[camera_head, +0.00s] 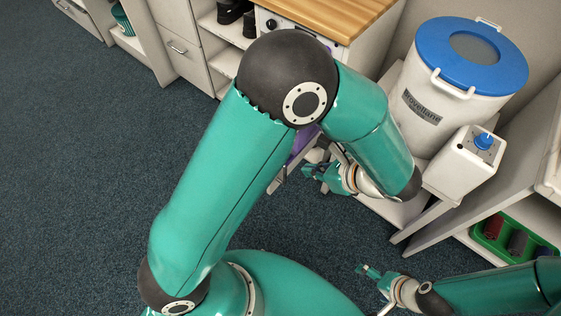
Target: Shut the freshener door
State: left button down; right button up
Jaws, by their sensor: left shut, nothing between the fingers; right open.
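A white cabinet with a wooden top (335,14) stands at the top middle, with a dark knob on its white front panel (290,27); it seems to be the freshener. My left arm covers most of its front. A panel with a purple face (302,146) shows just behind that arm and may be its door; how far it stands open is hidden. My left gripper (308,172) is shut and empty, close to the right of this panel; I cannot tell if they touch. My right gripper (362,268) is open and empty, low over the carpet.
A white tub with a blue lid (430,50) and a white box with a blue knob (465,160) stand on the right. A green tray (487,243) with rolled items sits on a low shelf. Shoes (229,12) lie on a shelf. Carpet (80,170) is clear at left.

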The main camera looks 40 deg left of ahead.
pick_arm(q)
jog(key=a+r+x, duration=0.2)
jog(key=x, duration=1)
jog(key=shift+d, duration=0.1)
